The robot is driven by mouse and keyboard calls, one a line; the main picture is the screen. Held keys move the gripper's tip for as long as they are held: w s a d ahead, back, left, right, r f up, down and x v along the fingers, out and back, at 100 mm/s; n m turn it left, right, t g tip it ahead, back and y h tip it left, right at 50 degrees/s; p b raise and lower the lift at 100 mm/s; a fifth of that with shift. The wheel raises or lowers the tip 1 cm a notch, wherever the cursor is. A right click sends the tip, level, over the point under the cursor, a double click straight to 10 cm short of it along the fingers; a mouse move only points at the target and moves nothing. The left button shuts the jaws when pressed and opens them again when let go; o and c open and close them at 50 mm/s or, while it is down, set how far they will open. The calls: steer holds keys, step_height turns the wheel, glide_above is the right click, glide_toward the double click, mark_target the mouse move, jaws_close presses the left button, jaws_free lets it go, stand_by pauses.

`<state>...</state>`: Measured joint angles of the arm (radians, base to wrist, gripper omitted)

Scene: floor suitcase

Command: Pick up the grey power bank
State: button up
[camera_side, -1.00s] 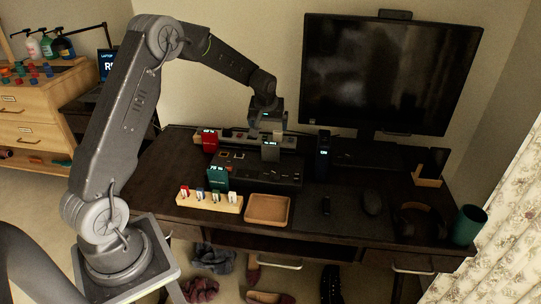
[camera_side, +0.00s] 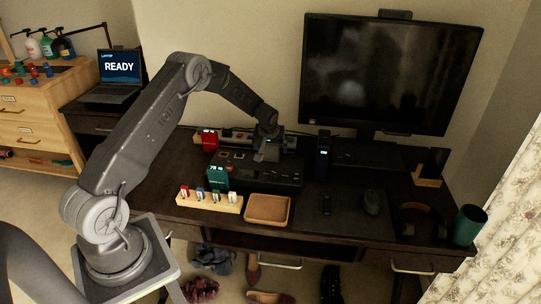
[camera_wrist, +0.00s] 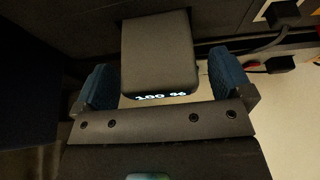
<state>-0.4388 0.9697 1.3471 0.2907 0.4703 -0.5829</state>
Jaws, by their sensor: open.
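The grey power bank (camera_wrist: 160,50) shows in the wrist view with a lit "100 %" readout on its near edge. It lies between the two blue-padded fingers of my gripper (camera_wrist: 165,88), with a gap visible on each side. My gripper is open. In the side view my gripper (camera_side: 268,150) is low over the back of the black dock on the desk, and it hides the grey power bank there.
A red power bank (camera_side: 209,139) stands left of my gripper and a green one (camera_side: 217,178) stands in front-left. A dark one (camera_side: 323,160) stands to the right. A wooden USB-stick block (camera_side: 209,201) and an empty wooden tray (camera_side: 268,209) lie in front. The monitor (camera_side: 375,75) stands behind right.

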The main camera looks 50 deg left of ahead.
steer(key=shift+w+a+f, duration=0.15)
steer(key=shift+f, duration=0.3)
steer(key=c, duration=1.1)
steer(key=shift+r, duration=0.1)
steer(key=shift+c, duration=0.5)
steer(key=shift+r, duration=0.1)
